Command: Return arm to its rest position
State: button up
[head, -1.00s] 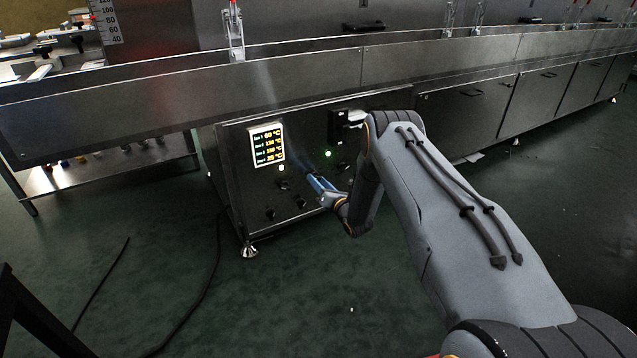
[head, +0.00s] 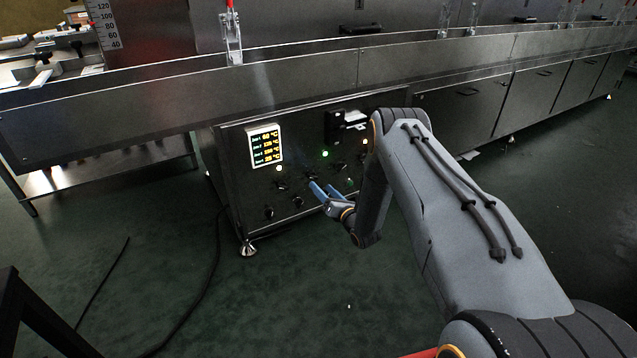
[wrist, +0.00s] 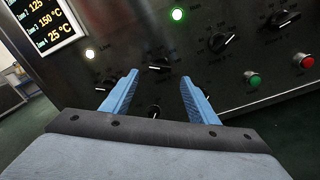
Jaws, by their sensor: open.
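My gripper (head: 325,191) is open and empty, with blue fingers, in front of the dryer's control panel (head: 238,180) in the head view. In the wrist view my gripper (wrist: 158,88) shows its two fingers spread apart, with panel knobs seen beyond and between them. I see nothing held between the fingers. My arm reaches from the lower right of the head view, bent at the elbow. Whether the fingertips touch the panel is hard to tell, but they look apart from it.
The panel carries a lit temperature display (head: 265,146), several black knobs (wrist: 222,41), a green button (wrist: 253,80) and a red button (wrist: 303,61). The long steel dryer (head: 300,72) runs behind. A black cable (head: 205,285) lies on the green floor, which is otherwise open in front.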

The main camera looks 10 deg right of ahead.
jog(key=shift+v, duration=1.05)
